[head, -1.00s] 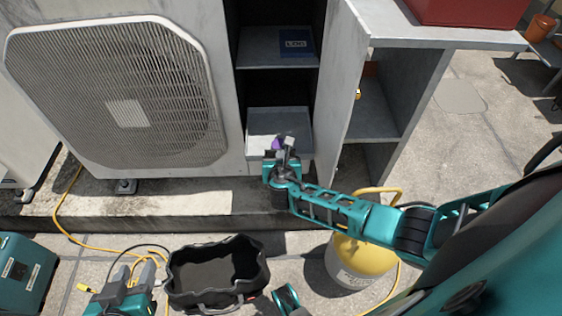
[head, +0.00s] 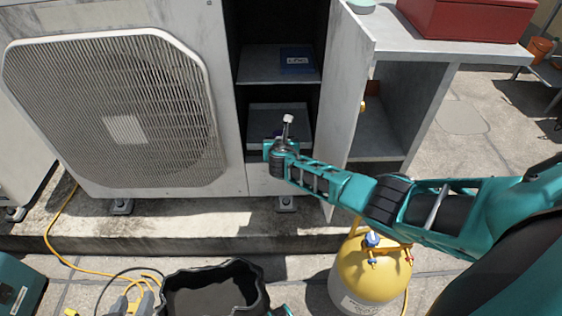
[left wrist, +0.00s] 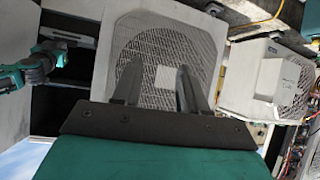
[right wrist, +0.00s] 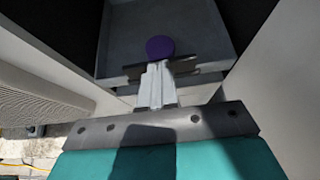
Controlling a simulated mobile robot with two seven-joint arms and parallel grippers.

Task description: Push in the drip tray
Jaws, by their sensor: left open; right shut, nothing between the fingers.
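The grey drip tray (head: 262,115) sits in the lower bay of the narrow open compartment right of the fan unit. It fills the right wrist view (right wrist: 195,22), with a purple round piece (right wrist: 160,48) near its front edge. I cannot tell how far its front stands out. My right gripper (head: 288,122) is shut and empty at the tray's front; its fingertips (right wrist: 158,68) overlap the front edge just below the purple piece, and contact is unclear. My left gripper (left wrist: 157,75) is open and empty, facing the fan grille (left wrist: 165,60) from a distance.
A blue box (head: 297,60) lies on the shelf above the tray. A grey panel (head: 350,90) stands close on the right. A yellow cylinder (head: 372,268) and a black open bag (head: 215,290) stand on the floor in front. A red box (head: 465,18) sits on the side cabinet.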

